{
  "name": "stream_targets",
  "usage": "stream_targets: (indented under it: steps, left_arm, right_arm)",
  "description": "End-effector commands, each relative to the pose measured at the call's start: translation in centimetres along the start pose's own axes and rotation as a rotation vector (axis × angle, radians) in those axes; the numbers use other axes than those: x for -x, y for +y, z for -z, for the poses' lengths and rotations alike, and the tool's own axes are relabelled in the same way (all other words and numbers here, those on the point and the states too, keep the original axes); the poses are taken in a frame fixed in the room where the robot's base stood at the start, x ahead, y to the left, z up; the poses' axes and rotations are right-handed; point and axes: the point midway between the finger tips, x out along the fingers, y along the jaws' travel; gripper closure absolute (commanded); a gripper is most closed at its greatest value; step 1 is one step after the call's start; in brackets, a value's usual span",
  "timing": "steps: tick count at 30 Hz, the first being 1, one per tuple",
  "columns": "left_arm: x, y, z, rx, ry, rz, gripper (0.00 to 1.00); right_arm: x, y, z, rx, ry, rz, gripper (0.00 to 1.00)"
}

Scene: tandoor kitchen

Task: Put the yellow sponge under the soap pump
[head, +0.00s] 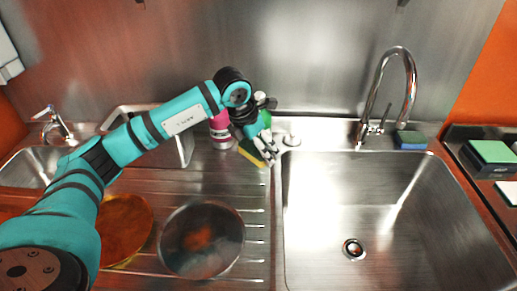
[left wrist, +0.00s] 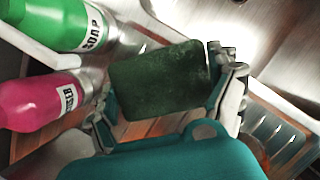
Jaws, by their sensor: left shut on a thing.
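The yellow sponge (head: 250,153), with a dark green scouring side, is held between the fingers of my left gripper (head: 262,146) at the back edge of the drainboard, left of the big sink. In the left wrist view the sponge's dark green face (left wrist: 160,80) fills the gap between the fingers. The green soap pump bottle (left wrist: 68,22), labelled SOAP, lies beyond the sponge at upper left in that view. In the head view the bottle (head: 266,118) is mostly hidden behind my gripper. My right gripper is not in view.
A pink bottle (head: 221,131) stands left of the soap pump. A metal pan (head: 201,240) and a copper-coloured dish (head: 126,229) are on the drainboard. A blue-green sponge (head: 410,139) sits right of the tap (head: 385,95). The big sink (head: 400,215) looks empty.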

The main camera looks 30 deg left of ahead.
Motion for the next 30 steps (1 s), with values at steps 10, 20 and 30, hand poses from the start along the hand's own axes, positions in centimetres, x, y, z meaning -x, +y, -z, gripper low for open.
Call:
stream_targets:
  steps: [10, 20, 30]
  left_arm:
    - [-3.0, 3.0, -2.1, -0.002, 0.003, 0.001, 0.21]
    - [-6.4, 3.0, -0.9, -0.001, 0.004, 0.002, 0.21]
    - [-7.8, 3.3, -0.8, -0.002, 0.0, 0.0, 0.21]
  right_arm:
    - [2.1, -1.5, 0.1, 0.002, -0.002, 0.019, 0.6]
    - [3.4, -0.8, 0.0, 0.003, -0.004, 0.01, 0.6]
    - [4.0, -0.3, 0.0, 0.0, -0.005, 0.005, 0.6]
